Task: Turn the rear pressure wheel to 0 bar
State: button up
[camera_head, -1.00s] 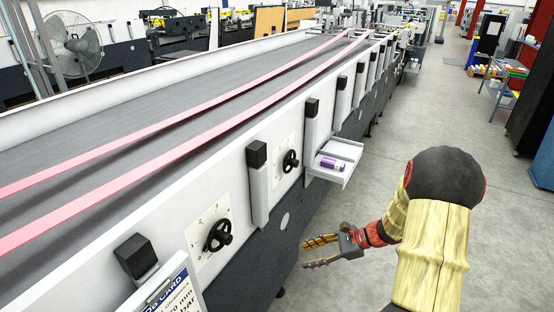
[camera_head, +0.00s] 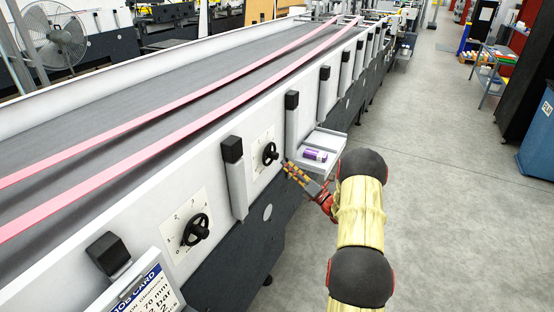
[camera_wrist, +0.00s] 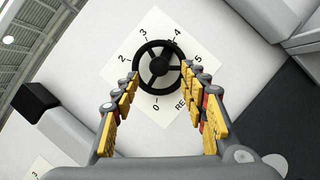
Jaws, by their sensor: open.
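The rear pressure wheel (camera_head: 270,153) is a black spoked handwheel on a white dial plate on the machine's side panel. In the wrist view the wheel (camera_wrist: 158,69) fills the upper middle, with dial numbers including 0, 2, 3, 4 and 5 around it and partly hidden lettering starting "RE". The 0 is at the wheel's lower side in that view. Which number the wheel is set to is not clear. My gripper (camera_head: 286,165) is open close to the wheel, and in the wrist view its fingers (camera_wrist: 161,76) lie on either side of the wheel's rim. Contact cannot be told.
A second black handwheel (camera_head: 196,229) sits nearer on the same panel. A black-capped post (camera_head: 233,165) stands between the wheels. A small shelf with a purple item (camera_head: 315,155) juts out just beyond. A job card (camera_head: 150,297) is at front left.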

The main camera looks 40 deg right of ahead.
aim_at(271, 155)
jog(key=x, duration=0.6)
jog(key=shift+c, duration=1.2)
grip_shut()
